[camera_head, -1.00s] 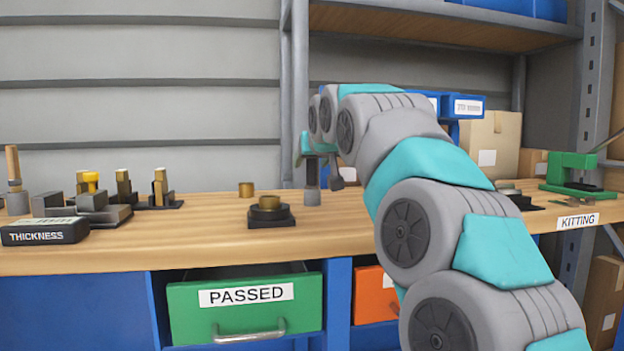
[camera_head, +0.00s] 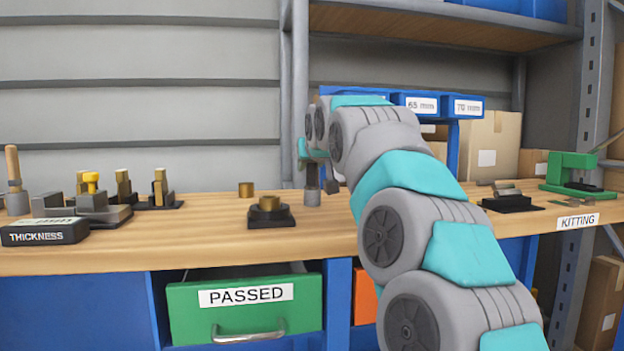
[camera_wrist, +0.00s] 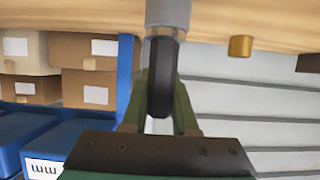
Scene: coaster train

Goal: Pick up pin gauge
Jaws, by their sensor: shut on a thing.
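The pin gauge (camera_wrist: 163,70), with a black handle and a grey cylindrical end, is between my gripper's fingers (camera_wrist: 160,98) in the wrist view. The fingers are shut on its dark handle. In the head view the pin gauge (camera_head: 312,196) is upright with its grey end down, at the bench top behind the round brass-topped block. My gripper (camera_head: 314,168) is above it there, partly hidden by my arm. I cannot tell whether the grey end touches the wood.
The wooden bench (camera_head: 190,235) holds a brass cylinder (camera_head: 246,190), a black block with a brass disc (camera_head: 270,212), and several gauges at left. A green PASSED drawer (camera_head: 245,310) stands open below. Cardboard boxes (camera_head: 490,143) and a green tool (camera_head: 572,172) are at right.

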